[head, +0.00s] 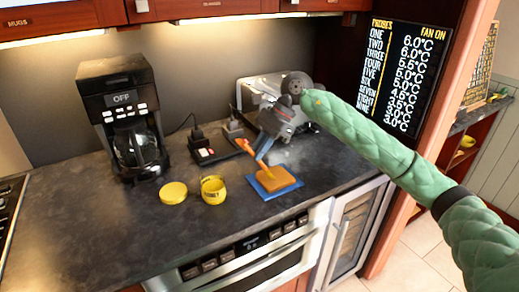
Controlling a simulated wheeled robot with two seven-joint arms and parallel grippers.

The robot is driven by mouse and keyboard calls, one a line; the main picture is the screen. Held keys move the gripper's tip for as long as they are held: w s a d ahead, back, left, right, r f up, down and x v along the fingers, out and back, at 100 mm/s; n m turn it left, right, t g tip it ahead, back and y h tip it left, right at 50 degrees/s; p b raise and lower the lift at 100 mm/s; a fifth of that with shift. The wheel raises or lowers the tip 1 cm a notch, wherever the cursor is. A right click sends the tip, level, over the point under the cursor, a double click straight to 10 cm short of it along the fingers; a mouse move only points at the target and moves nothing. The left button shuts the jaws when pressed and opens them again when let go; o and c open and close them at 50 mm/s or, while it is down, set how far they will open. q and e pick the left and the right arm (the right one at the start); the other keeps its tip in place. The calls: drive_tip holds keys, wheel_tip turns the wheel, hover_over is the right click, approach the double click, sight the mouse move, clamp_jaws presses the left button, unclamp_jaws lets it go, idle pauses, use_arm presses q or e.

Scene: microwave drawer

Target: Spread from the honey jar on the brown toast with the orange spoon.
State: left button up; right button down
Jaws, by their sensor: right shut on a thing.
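My right gripper (263,141) is shut on the orange spoon (246,148) and holds it tilted, its lower end down over the toast. The brown toast (271,178) lies on a blue square mat or plate (284,187) near the counter's front edge. The spoon's lower end looks yellow and appears to be at the toast's surface; I cannot tell if it touches. The open yellow honey jar (213,190) stands upright left of the toast. Its yellow lid (173,193) lies flat on the counter to the left. My left gripper is not in view.
A black coffee maker (123,118) stands at the back left. A power strip with plugs (204,155) and a silver toaster-like appliance (258,92) stand behind the toast. The dark counter (80,225) is clear at the front left.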

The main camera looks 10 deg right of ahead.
drive_tip(key=shift+f+b, duration=0.7)
drive_tip(key=shift+b, duration=0.05)
idle(0.8)
drive_tip(key=shift+b, duration=0.45)
idle(0.4)
drive_tip(key=shift+f+b, duration=0.1)
drive_tip(key=shift+b, duration=0.45)
drive_tip(key=shift+d, duration=0.2)
drive_tip(key=shift+w+d+b, duration=0.2)
drive_tip(key=shift+d+b, duration=0.05)
drive_tip(key=shift+d, duration=0.35)
drive_tip(key=shift+w+d+b, duration=0.2)
drive_tip(key=shift+d+b, duration=0.05)
drive_tip(key=shift+d, duration=0.3)
drive_tip(key=shift+d, duration=0.15)
